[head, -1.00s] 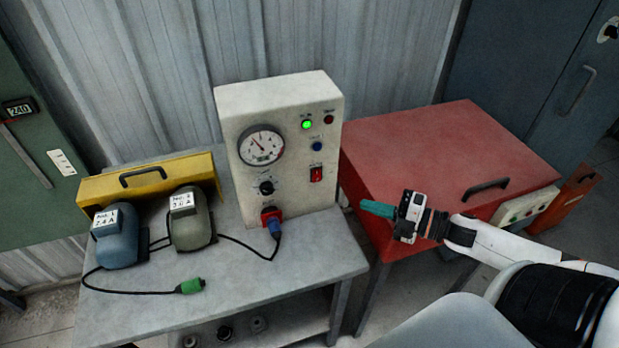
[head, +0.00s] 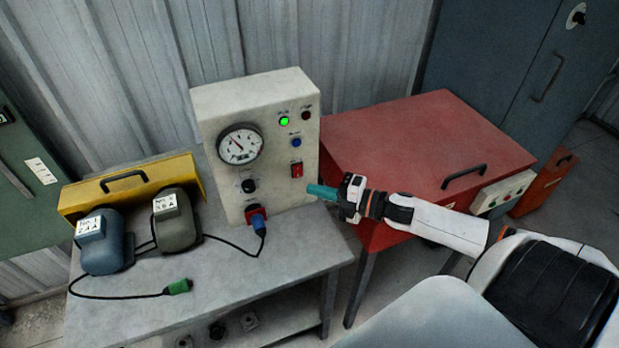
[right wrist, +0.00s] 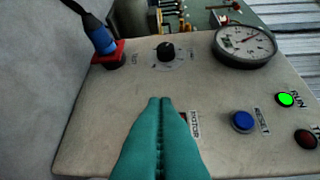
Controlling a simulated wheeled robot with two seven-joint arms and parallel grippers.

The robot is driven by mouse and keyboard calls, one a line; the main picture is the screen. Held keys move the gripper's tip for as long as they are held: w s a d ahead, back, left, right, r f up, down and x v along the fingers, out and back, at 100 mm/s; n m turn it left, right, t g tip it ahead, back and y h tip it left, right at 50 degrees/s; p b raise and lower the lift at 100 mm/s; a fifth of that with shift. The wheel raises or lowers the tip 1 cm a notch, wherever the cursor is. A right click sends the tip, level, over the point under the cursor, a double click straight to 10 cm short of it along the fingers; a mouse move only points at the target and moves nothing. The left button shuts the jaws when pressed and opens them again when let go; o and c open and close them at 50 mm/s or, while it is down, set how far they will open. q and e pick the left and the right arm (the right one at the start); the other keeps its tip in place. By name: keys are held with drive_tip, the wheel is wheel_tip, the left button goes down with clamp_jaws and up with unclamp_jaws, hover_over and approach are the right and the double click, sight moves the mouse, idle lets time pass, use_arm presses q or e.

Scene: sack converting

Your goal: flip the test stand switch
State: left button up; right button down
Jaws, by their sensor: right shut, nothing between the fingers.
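The test stand (head: 222,107) is a pale box on the grey bench. Its red rocker switch (head: 297,170) sits low on the right of the front panel. In the right wrist view the switch (right wrist: 184,117) is mostly hidden behind my fingers. My right gripper (head: 310,190) has teal fingers, shut and empty, pointing at the panel just right of and below the switch in the head view. In the right wrist view the shut fingertips (right wrist: 160,101) lie beside the switch; I cannot tell whether they touch the panel. My left gripper is not in view.
The panel carries a gauge (head: 240,145), a lit green lamp (head: 284,121), a blue button (head: 296,142), a black knob (head: 249,186) and a plugged-in blue connector (head: 259,222). Two motors stand left; a green plug (head: 179,286) lies loose. A red cabinet (head: 420,150) stands right.

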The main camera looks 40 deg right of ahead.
sight(295, 176)
drive_tip(key=w, duration=0.4)
drive_tip(key=shift+w+d+f+p, duration=0.25)
drive_tip(key=shift+p, duration=0.1)
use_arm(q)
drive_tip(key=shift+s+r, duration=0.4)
use_arm(e)
drive_tip(key=shift+w+f+b, duration=0.15)
drive_tip(key=shift+f+b, duration=0.2)
drive_tip(key=shift+b, duration=0.5)
drive_tip(key=shift+r, duration=0.3)
drive_tip(key=shift+s+d+f, duration=0.1)
drive_tip(key=shift+s+d, duration=0.2)
drive_tip(key=shift+s, duration=0.1)
use_arm(q)
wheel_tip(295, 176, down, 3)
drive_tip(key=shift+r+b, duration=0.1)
drive_tip(key=shift+b, duration=0.45)
use_arm(e)
drive_tip(key=f+v, duration=0.1)
drive_tip(key=v, duration=1)
drive_tip(key=shift+r, duration=0.4)
